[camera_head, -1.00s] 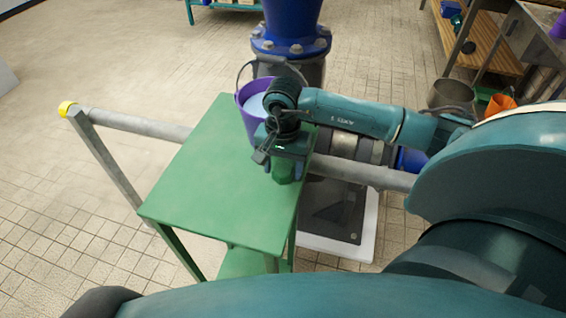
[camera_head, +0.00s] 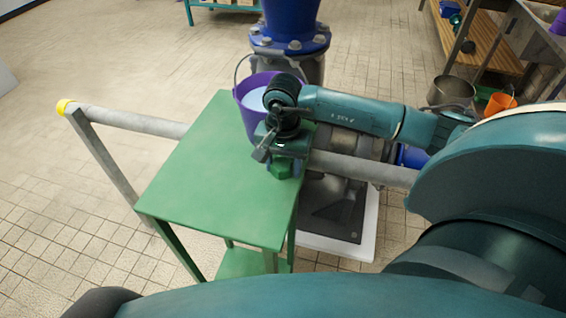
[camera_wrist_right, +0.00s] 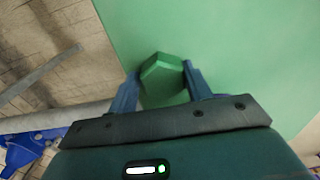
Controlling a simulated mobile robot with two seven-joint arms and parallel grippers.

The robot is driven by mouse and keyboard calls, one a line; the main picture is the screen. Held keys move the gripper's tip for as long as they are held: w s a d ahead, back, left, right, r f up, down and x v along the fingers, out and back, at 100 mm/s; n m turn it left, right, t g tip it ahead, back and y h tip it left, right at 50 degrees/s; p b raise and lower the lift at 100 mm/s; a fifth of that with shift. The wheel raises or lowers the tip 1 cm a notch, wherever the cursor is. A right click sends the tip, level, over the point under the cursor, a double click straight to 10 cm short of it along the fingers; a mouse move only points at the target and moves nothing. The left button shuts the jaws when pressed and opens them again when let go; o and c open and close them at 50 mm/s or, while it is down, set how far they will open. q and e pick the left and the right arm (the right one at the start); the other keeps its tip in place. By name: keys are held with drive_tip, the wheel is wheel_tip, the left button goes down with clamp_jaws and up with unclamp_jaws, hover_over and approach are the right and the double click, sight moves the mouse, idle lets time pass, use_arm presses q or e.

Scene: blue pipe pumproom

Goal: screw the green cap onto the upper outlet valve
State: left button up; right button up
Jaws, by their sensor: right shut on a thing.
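The green cap (camera_head: 283,168) is a faceted piece at the right edge of the green table. My right gripper (camera_head: 286,158) points down over that edge and is shut on the cap. In the right wrist view the cap (camera_wrist_right: 163,80) sits between the two blue-grey fingers, with the green tabletop behind it. I cannot tell whether the cap touches the tabletop or hangs just above it. I cannot make out the upper outlet valve. My left gripper is not in view.
A blue flanged pipe (camera_head: 290,40) stands at the back. Open tiled floor lies left.

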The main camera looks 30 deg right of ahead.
sight(282, 164)
drive_tip(key=shift+s+a+f, duration=0.15)
drive_tip(key=shift+a+f, duration=0.1)
drive_tip(key=shift+f, duration=0.35)
drive_tip(key=shift+c, duration=1.4)
drive_tip(key=shift+w+r+p, duration=0.2)
drive_tip(key=shift+r+p, duration=0.35)
drive_tip(key=shift+r, duration=0.2)
wheel_tip(282, 164, up, 5)
drive_tip(key=shift+w+d+f+p, duration=0.1)
drive_tip(key=shift+p, duration=1.05)
